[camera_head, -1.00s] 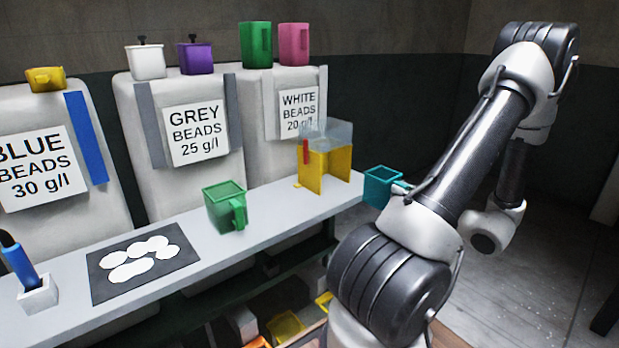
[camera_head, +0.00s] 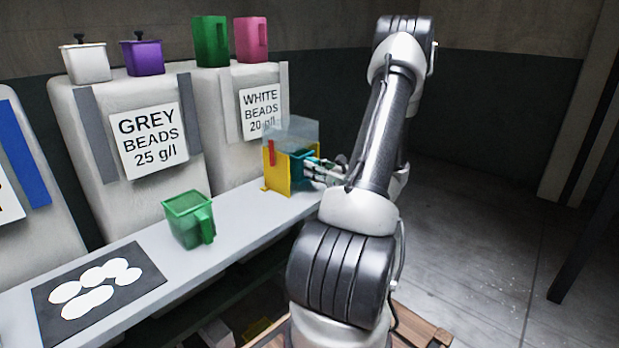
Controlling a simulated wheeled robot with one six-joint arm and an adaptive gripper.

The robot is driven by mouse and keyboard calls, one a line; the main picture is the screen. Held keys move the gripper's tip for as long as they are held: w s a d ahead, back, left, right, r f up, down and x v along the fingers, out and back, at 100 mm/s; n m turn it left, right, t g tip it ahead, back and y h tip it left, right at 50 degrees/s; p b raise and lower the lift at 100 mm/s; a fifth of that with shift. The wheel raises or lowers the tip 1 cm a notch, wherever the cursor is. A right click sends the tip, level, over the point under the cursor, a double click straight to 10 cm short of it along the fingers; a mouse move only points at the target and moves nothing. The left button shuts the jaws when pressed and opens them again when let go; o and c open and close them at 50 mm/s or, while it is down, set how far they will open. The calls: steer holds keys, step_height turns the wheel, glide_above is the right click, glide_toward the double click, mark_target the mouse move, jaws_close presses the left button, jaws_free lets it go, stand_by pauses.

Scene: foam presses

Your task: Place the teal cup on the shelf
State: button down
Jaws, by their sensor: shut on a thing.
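The teal cup (camera_head: 299,170) is at the right end of the long pale shelf (camera_head: 248,212), close against the yellow stand (camera_head: 276,170) with the clear top. My gripper (camera_head: 316,171) is shut on the cup from the right. The gripper and the stand hide much of the cup. I cannot tell whether its base touches the shelf.
A green cup (camera_head: 188,220) stands on the shelf left of the stand. A dark mat (camera_head: 50,316) with white discs lies farther left. Bead containers (camera_head: 226,115) stand behind the shelf, with cups and lidded pots on top. Open floor lies to the right.

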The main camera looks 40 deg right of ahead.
steer(key=shift+w+a, duration=0.1)
steer(key=shift+w, duration=0.5)
steer(key=shift+w+f, duration=0.15)
steer(key=shift+f, duration=0.75)
steer(key=shift+w+f, duration=0.15)
steer(key=shift+f, duration=0.7)
steer(key=shift+f, duration=0.1)
steer(key=c, duration=1.4)
jaws_free()
steer(key=shift+o, duration=0.2)
